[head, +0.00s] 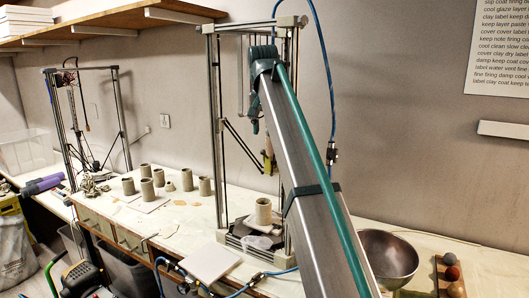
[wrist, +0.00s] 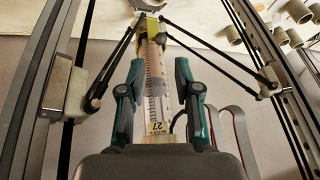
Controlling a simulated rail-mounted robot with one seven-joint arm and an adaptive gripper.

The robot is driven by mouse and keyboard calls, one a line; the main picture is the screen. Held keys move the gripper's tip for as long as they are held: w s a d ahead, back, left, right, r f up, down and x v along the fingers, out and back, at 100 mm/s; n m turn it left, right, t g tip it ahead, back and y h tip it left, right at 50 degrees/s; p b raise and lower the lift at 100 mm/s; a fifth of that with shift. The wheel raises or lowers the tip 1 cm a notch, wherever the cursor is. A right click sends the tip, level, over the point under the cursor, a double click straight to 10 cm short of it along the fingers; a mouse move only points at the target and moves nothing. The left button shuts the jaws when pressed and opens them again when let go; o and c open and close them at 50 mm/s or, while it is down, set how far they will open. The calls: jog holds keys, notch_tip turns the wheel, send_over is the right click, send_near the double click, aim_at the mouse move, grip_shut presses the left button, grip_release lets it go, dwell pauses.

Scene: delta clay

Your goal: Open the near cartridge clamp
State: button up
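The near clay printer (head: 213,120) is a tall metal frame behind my arm. Its clear cartridge (wrist: 157,85), with a printed scale and a label reading 27, runs up the middle of the wrist view. A yellow-green band or clamp (wrist: 150,24) is around the cartridge's far end; I cannot tell whether it is open. My gripper (wrist: 160,68) has its two teal fingers apart, one on each side of the cartridge, with gaps visible. In the head view, my arm hides most of the gripper and cartridge; a small yellowish part (head: 268,162) shows beside the arm.
Black rods (wrist: 108,70) and frame posts (wrist: 270,80) flank the gripper. A clay cylinder (head: 264,211) stands on the printer's bed. Several clay pots (head: 147,189) stand left on the bench. A metal bowl (head: 388,256) is at right. A second printer (head: 119,110) stands farther left.

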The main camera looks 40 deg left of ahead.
aim_at(263, 150)
jog(key=p+x, duration=0.2)
jog(key=x, duration=0.8)
jog(key=shift+a+f, duration=0.1)
jog(key=shift+f, duration=0.2)
grip_shut()
